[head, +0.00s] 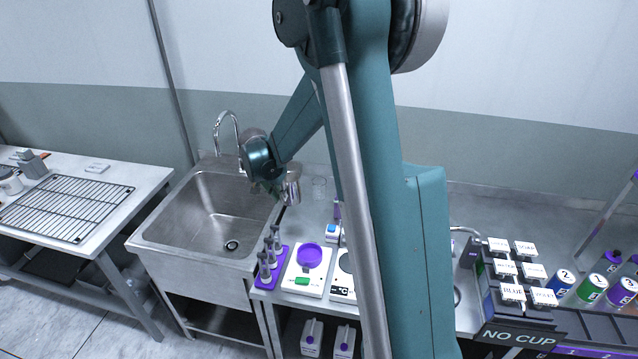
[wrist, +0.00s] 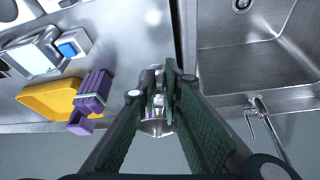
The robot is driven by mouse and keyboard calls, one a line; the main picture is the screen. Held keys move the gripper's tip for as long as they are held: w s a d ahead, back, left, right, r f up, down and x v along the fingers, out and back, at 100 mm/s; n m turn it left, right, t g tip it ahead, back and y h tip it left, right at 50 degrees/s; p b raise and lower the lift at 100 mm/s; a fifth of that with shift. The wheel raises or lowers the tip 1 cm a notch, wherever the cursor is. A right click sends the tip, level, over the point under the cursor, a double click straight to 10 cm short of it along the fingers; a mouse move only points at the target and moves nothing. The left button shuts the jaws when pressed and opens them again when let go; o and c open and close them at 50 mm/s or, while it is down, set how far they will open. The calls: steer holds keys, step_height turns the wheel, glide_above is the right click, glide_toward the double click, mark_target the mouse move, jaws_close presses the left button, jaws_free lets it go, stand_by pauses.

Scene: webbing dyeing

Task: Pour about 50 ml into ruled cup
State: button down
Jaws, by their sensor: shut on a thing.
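My gripper (head: 277,184) is shut on a shiny metal cup (head: 293,188) beside the sink's right rim, above the counter edge. In the wrist view the fingers (wrist: 160,88) close on the metal cup (wrist: 157,127), which is mostly hidden behind them. What is inside it cannot be seen. A small clear cup (head: 319,184) stands on the counter just right of the metal cup in the head view. It looks like the ruled cup, but its marks are too small to read and its level cannot be told.
The steel sink (head: 205,215) with its faucet (head: 227,125) lies to the left. A purple dish (head: 309,255) sits on a white scale (head: 302,284), beside a purple bottle rack (head: 268,273). The wrist view shows a yellow tray (wrist: 48,98) and a purple object (wrist: 92,98).

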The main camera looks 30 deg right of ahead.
steer(key=w+d+f+m+g, duration=0.2)
steer(key=w+m, duration=0.3)
steer(key=w, duration=0.3)
steer(key=w+d+f+m+g, duration=0.2)
steer(key=w+m, duration=0.3)
steer(key=w, duration=0.3)
steer(key=w+d+f+m+g+b, duration=0.1)
steer(key=w+d+f+m, duration=0.1)
steer(key=w+m, duration=0.3)
steer(key=shift+w+d+f+g, duration=0.35)
steer(key=shift+w+d, duration=0.45)
steer(key=shift+w, duration=0.7)
steer(key=shift+r, duration=0.1)
steer(key=shift+s+d+y, duration=0.1)
steer(key=shift+d+y, duration=0.05)
steer(key=shift+y, duration=0.25)
steer(key=s+d+r+t+y+p, duration=0.6)
steer(key=s+d+r+t+y, duration=0.2)
steer(key=r+t+y, duration=0.1)
steer(key=shift+s+d+r+t, duration=0.2)
steer(key=shift+r+t, duration=0.15)
steer(key=shift+r, duration=0.25)
